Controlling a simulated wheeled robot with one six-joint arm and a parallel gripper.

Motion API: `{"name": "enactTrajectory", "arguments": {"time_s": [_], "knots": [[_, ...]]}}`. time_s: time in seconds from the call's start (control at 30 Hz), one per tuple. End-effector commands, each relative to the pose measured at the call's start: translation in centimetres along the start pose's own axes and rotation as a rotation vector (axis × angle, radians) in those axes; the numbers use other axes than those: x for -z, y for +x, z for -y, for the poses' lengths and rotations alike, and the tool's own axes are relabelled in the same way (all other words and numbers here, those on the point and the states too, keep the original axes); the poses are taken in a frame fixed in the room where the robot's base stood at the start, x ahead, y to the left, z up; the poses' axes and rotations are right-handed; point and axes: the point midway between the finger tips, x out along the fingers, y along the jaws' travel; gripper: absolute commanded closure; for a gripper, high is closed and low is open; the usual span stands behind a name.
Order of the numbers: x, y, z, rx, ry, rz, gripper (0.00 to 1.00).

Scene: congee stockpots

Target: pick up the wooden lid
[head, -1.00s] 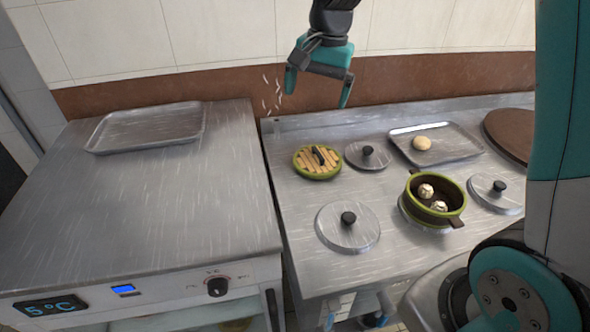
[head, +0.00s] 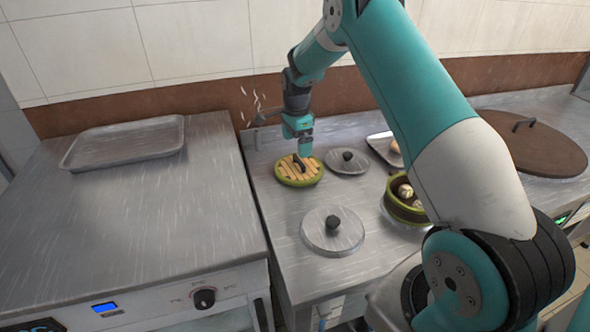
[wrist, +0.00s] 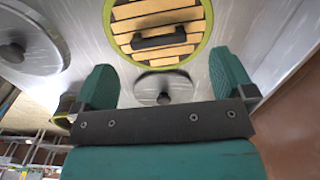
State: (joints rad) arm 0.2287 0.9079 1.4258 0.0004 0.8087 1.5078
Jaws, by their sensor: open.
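The wooden lid (head: 299,170) is round, with pale slats, a green rim and a dark bar handle. It lies flat on the steel counter, at its back left in the head view. In the wrist view the lid (wrist: 158,27) shows at the top middle, with its dark handle across the slats. My gripper (head: 304,147) is open and empty, just above and behind the lid. In the wrist view my two teal fingers (wrist: 168,85) stand wide apart, with the lid beyond their tips; they do not visibly touch it.
Steel pot lids with black knobs lie close by, one right of the wooden lid (head: 347,161) and one in front (head: 332,230). A green pot (head: 398,207) with pale round items stands further right, partly behind my arm. An empty tray (head: 125,142) lies on the left counter.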

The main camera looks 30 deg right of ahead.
Motion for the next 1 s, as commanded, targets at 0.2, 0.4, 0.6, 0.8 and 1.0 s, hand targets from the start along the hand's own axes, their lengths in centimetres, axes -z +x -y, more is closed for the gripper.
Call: {"name": "enactTrajectory", "arguments": {"time_s": [0.2, 0.4, 0.6, 0.8, 1.0], "knots": [[0.1, 1.6, 0.0, 0.000, 0.000, 0.000, 0.00], [0.6, 4.4, -0.2, -0.003, -0.001, 0.000, 0.00], [0.5, 6.4, -0.1, 0.001, -0.002, 0.000, 0.00], [0.5, 6.5, -0.1, 0.001, -0.002, 0.000, 0.00], [0.5, 6.5, -0.1, 0.001, -0.003, 0.000, 0.41]]}}
